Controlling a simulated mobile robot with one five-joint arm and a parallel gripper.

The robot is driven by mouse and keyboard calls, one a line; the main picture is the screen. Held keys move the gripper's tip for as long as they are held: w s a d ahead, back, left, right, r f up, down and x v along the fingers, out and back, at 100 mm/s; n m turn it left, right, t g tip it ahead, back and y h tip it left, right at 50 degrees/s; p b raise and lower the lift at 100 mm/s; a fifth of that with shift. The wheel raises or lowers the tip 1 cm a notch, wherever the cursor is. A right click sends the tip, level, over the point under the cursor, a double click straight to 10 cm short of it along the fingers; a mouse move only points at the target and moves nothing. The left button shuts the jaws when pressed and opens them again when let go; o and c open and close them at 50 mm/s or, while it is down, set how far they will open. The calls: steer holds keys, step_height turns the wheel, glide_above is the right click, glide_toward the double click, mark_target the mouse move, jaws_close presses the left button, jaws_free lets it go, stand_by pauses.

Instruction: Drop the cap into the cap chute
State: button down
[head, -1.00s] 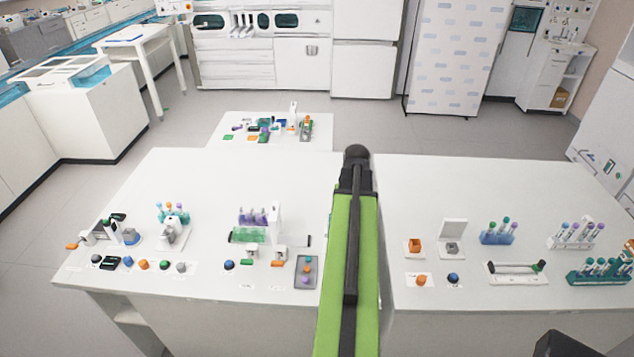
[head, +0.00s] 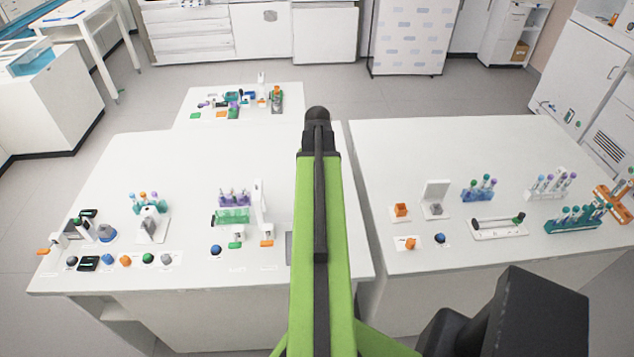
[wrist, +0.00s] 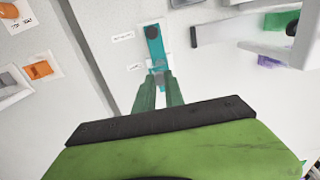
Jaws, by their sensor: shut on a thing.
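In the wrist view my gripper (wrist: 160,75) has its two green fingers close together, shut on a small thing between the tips. This is likely the cap, but it is too small and too covered to make out its shape or colour. Straight beyond the fingertips is a narrow teal piece (wrist: 154,45) with a dark round spot at its far end, which looks like the cap chute. A grey patch shows on it close to the tips. I cannot tell the height between tips and teal piece. In the head view my green arm hides the fingers and this piece.
Several caps lie along the left table's front edge, including a blue one (head: 215,250). A gap separates it from the right table (head: 440,150). The left table's back (head: 210,160) is clear.

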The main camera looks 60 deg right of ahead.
steer(key=shift+f, duration=0.4)
steer(key=shift+f, duration=0.1)
steer(key=c, duration=1.3)
jaws_free()
steer(key=shift+c, duration=0.2)
steer(key=shift+w, duration=0.1)
step_height(320, 180, up, 18)
steer(key=p, duration=1.7)
steer(key=shift+f, duration=0.25)
